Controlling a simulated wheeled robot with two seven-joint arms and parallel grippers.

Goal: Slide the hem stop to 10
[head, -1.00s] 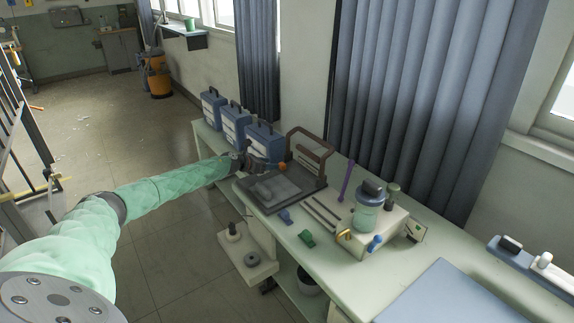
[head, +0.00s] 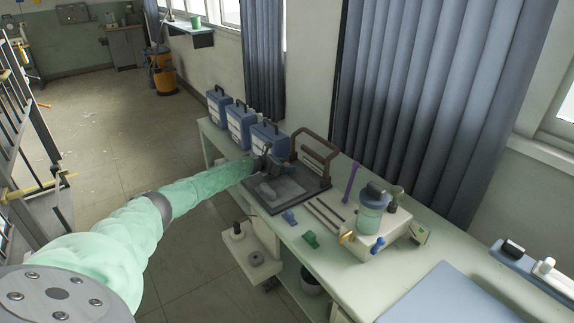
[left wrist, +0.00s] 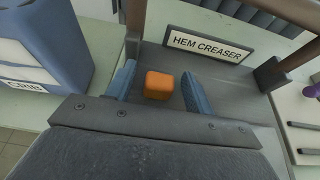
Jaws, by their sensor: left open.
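The hem creaser, a dark plate (head: 297,190) with a brown frame (head: 330,158), stands on the bench; its label reads HEM CREASER in the left wrist view (left wrist: 208,44). An orange block (left wrist: 159,86), which looks like the hem stop, sits on the grey plate there. My left gripper (head: 264,164) is over the creaser's far left part. In the left wrist view its two blue fingers stand on either side of the block, open, with a gap visible at each side. The block is hidden in the head view. No scale numbers are readable. My right gripper is not in view.
Several blue cases (head: 239,126) stand behind the creaser; the nearest (left wrist: 45,45) is close left of my gripper. The floor left of the bench is clear.

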